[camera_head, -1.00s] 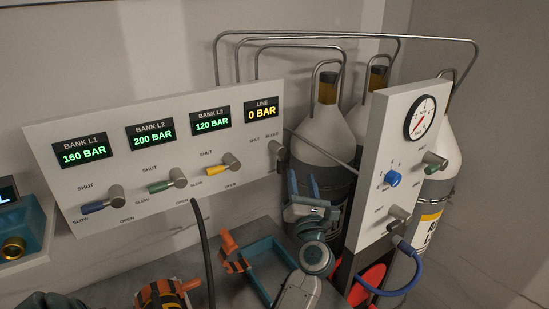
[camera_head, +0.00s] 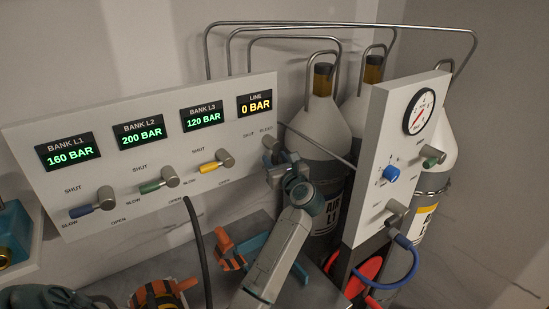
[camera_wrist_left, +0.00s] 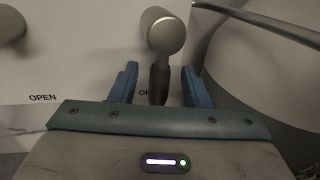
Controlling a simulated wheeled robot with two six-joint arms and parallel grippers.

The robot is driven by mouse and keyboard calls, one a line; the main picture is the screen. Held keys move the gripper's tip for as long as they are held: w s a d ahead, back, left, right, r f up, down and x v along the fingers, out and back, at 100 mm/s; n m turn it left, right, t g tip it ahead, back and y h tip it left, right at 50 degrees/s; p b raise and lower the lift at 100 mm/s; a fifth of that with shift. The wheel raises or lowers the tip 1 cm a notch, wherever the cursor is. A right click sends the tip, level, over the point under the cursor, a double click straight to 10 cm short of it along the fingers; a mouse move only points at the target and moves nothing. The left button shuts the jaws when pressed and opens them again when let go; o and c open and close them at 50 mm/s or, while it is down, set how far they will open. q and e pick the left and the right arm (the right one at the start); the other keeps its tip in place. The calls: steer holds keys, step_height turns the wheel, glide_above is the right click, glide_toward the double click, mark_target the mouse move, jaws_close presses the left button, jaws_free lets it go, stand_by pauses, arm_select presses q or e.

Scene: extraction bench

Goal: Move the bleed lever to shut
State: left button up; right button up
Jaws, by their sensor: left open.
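The bleed lever (camera_head: 270,144) is at the right end of the white bank panel (camera_head: 110,215), under the line readout of 0 BAR. In the left wrist view its round metal hub (camera_wrist_left: 166,36) is near the top and its dark handle (camera_wrist_left: 159,82) points down. My left gripper (camera_head: 281,165) is at the lever in the head view and partly covers it. In the left wrist view its blue fingers (camera_wrist_left: 162,84) are open, one on each side of the handle, with gaps showing. My right gripper is not in view.
Bank levers with blue (camera_head: 80,211), green (camera_head: 150,187) and yellow (camera_head: 208,167) handles lie to the left. Gas cylinders (camera_head: 321,125) and a gauge panel (camera_head: 378,135) stand to the right. A thin pipe (camera_head: 318,145) runs from the bleed lever's side. A black hose (camera_head: 200,245) hangs below the panel.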

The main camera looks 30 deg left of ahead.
arm_select(q)
steer(key=shift+w+a, duration=0.35)
steer(key=shift+a, duration=0.2)
jaws_close()
